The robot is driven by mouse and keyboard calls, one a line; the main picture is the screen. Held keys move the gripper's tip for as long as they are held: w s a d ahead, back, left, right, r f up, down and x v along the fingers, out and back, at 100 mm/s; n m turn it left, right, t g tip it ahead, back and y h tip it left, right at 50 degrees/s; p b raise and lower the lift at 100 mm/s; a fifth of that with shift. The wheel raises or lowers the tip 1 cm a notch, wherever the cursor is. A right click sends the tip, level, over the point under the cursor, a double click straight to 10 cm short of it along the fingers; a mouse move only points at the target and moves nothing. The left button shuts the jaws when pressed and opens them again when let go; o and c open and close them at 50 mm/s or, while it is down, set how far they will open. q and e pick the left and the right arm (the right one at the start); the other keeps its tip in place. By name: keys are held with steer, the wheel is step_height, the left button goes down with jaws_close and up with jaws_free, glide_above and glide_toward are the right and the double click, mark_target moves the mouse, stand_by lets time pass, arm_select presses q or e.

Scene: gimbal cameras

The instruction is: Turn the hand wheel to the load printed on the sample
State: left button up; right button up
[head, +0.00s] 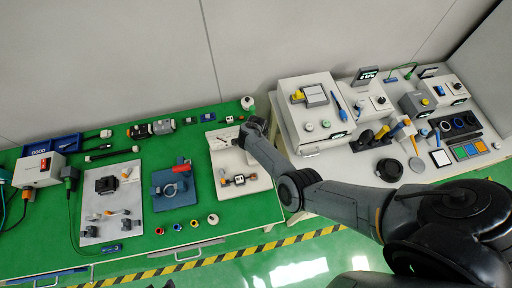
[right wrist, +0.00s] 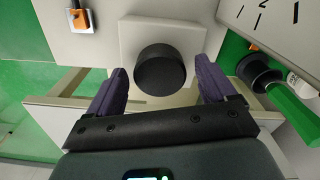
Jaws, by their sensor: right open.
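A black round knob, which looks like the hand wheel (right wrist: 160,72), stands on a pale square base in the right wrist view. My right gripper (right wrist: 163,84) is open, with one purple finger on each side of the knob; I cannot tell whether they touch it. In the head view my right gripper (head: 252,130) is over the back right of a white panel (head: 258,182) and hides the knob. A white dial face with black marks (right wrist: 275,22) is at the upper right; its reading is not clear. I cannot make out any load printed on a sample. My left gripper is not in view.
A green-handled tool (right wrist: 290,105) is close to the right finger. Boxes (head: 318,110) crowd the white table at right.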

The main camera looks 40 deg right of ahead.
step_height(320, 180, up, 11)
steer(key=p, duration=0.3)
steer(key=shift+p, duration=0.3)
steer(key=shift+f, duration=0.1)
stand_by(1.1)
